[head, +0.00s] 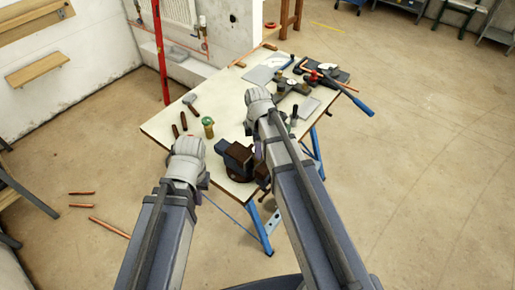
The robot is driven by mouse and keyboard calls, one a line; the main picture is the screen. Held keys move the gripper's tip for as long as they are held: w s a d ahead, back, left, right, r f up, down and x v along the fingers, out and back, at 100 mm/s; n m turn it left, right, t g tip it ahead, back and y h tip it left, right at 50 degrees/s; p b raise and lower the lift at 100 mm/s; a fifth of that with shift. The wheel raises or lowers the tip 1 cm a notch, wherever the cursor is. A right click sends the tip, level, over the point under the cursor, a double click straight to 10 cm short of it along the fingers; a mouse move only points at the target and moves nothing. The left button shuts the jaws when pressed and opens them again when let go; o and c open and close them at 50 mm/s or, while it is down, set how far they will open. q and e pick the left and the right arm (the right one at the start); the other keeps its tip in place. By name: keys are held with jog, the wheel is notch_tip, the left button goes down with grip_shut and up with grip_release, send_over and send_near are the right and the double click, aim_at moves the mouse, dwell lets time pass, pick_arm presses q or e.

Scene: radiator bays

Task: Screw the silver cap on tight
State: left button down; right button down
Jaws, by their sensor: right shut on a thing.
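My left gripper (188,152) is at the table's near left side, left of the dark vise (236,160). Its fingers are hidden by my wrist, so I cannot tell if it is open or shut. My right gripper (259,104) is over the table, beyond the vise in the picture. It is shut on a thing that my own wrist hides. I cannot make out the silver cap anywhere in the head view. A small brass-coloured cylinder with a green top (208,127) stands on the table between the grippers.
The pale worktable (160,128) has blue legs. A hammer (190,103) and dark-handled tools lie at its left. A blue-handled tool (358,101) juts past the right edge. Copper pipes lie on the floor.

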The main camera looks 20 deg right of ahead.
jog(key=m, duration=1.2)
jog(key=shift+m, duration=0.3)
jog(key=m, duration=0.3)
jog(key=shift+m, duration=0.3)
jog(key=c, duration=0.6)
grip_release()
